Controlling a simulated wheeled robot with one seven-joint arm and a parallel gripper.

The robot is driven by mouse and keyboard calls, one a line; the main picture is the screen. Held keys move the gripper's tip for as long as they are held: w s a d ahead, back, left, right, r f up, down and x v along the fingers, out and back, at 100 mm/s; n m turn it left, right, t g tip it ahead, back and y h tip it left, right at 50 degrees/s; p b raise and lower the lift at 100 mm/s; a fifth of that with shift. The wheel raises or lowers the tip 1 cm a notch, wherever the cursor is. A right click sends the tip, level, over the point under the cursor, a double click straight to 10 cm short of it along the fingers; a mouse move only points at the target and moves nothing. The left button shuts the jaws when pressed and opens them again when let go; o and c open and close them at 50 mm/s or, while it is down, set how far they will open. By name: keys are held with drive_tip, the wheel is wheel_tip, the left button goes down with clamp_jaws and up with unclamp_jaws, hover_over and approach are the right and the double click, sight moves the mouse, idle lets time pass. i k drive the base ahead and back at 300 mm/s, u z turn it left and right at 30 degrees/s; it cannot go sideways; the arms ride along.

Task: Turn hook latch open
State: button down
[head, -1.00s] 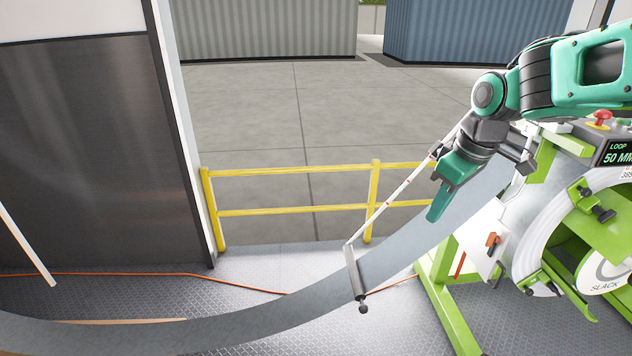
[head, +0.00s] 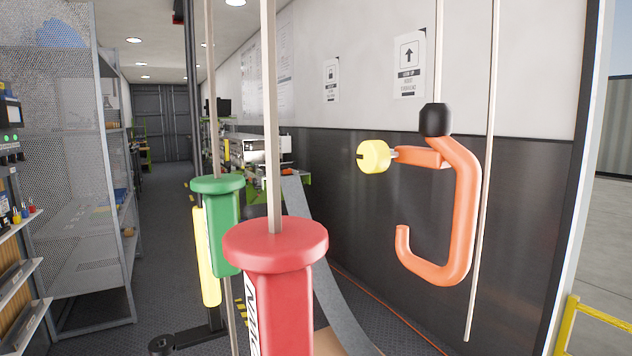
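An orange hook (head: 466,210) hangs close in front of me, right of the middle, with its open curved end low and to the left. A black knob (head: 435,119) sits at its top, on a thin pale rod or cord. A short orange arm at the hook's upper left carries a yellow round knob (head: 373,157). This hook is the only latch-like thing I see; I cannot tell whether it is the task's hook latch or how it is set. My gripper is not in view.
A red handle (head: 275,245) and a green handle (head: 216,188) hang on pale rods in the near foreground. Mesh shelving (head: 128,180) stands at left. A yellow rail (head: 566,325) is outside at right.

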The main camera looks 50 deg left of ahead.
sight(373, 156)
drive_tip(key=u, duration=0.2)
drive_tip(key=i, duration=0.7)
drive_tip(key=u, duration=0.8)
